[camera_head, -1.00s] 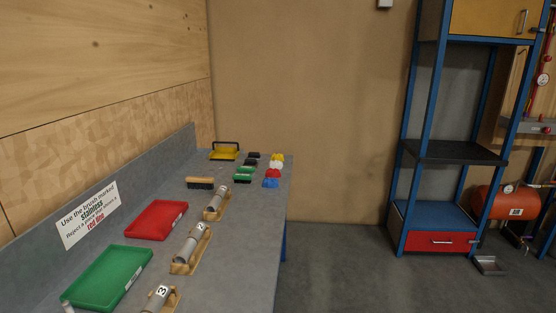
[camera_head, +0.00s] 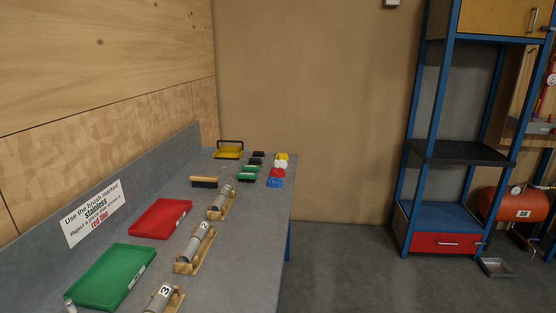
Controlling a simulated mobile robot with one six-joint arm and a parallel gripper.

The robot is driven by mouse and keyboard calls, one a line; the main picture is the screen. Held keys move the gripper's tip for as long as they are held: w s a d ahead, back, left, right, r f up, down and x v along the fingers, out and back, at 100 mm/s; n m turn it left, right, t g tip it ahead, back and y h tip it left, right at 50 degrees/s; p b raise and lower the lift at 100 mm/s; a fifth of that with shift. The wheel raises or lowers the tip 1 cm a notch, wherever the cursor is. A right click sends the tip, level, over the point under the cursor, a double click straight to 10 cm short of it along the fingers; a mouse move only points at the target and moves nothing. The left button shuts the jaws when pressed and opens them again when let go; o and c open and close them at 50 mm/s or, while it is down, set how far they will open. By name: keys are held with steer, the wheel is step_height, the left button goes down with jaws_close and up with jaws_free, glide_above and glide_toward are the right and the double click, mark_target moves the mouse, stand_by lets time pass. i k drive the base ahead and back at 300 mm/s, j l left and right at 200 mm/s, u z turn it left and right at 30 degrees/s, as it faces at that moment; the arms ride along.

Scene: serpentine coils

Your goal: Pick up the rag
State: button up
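Small yellow (camera_head: 282,156), white (camera_head: 281,164), red (camera_head: 277,173) and blue (camera_head: 275,183) lumps lie in a row near the far right edge of the grey workbench (camera_head: 240,250). They could be crumpled cloths, but they are too small to tell, and I cannot say which one is the rag. My gripper is not in view.
Green (camera_head: 110,278) and red (camera_head: 160,217) trays, pipes on wooden cradles (camera_head: 195,247), a brush (camera_head: 204,182), small dark and green blocks (camera_head: 248,173) and a yellow handled tray (camera_head: 229,153) occupy the bench. A blue-framed shelf (camera_head: 460,155) stands right. The floor (camera_head: 350,265) between is clear.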

mark_target(283, 155)
steer(key=i+l+z, duration=0.2)
steer(key=i, duration=1.05)
steer(key=i+z, duration=0.15)
steer(key=i, duration=1.05)
steer(key=i+l+u, duration=0.1)
steer(key=i+u, duration=0.4)
steer(key=i+l+u, duration=0.25)
steer(key=u, duration=0.25)
steer(key=i+l+u, duration=0.7)
steer(key=l+u, duration=0.25)
steer(key=i+l+u, duration=0.15)
steer(key=l+u, duration=0.85)
steer(key=l, duration=0.15)
